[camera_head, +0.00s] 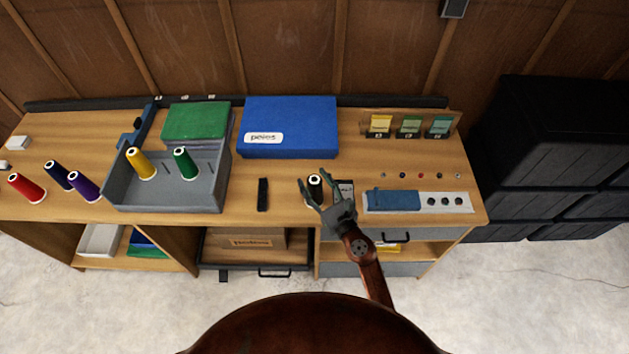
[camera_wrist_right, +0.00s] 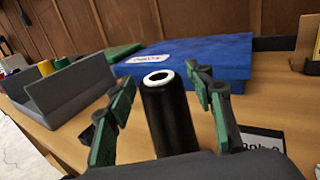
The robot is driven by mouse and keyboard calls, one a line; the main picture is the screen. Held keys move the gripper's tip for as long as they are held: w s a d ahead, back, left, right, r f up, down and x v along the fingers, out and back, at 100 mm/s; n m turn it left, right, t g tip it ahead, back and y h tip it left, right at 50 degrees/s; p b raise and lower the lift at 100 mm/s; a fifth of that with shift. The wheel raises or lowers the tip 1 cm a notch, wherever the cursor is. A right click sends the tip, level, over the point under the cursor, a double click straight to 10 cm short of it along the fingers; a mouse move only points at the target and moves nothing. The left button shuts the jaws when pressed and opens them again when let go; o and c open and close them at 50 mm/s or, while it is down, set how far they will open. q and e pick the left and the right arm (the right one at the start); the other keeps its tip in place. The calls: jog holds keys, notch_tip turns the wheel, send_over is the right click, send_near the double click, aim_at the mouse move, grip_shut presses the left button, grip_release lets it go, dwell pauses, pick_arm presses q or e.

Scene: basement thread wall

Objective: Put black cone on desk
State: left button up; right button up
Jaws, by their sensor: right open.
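The black cone (camera_head: 315,186) stands upright on the wooden desk (camera_head: 345,152), toward its front edge. In the right wrist view the black cone (camera_wrist_right: 170,118), with a white ring at its top, stands between the two green-padded fingers. My right gripper (camera_head: 317,188) is open around the cone, with a finger on each side; in the wrist view the right gripper (camera_wrist_right: 165,108) shows gaps between fingers and cone. The cone's base is hidden by the gripper body in the wrist view. My left gripper is not in view.
A grey tray (camera_head: 113,184) with yellow and green cones stands left. A blue box (camera_head: 290,120) lies behind the gripper. A black bar (camera_head: 263,195) lies left of the cone, and a blue-and-grey panel (camera_head: 395,200) lies right. Red and purple cones are at far left.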

jog(key=shift+r, duration=0.1)
jog(key=shift+s+d, duration=0.1)
jog(key=shift+s, duration=0.05)
jog(key=v, duration=1.1)
jog(key=shift+s+d, duration=0.15)
jog(key=shift+s, duration=0.2)
jog(key=shift+d, duration=0.1)
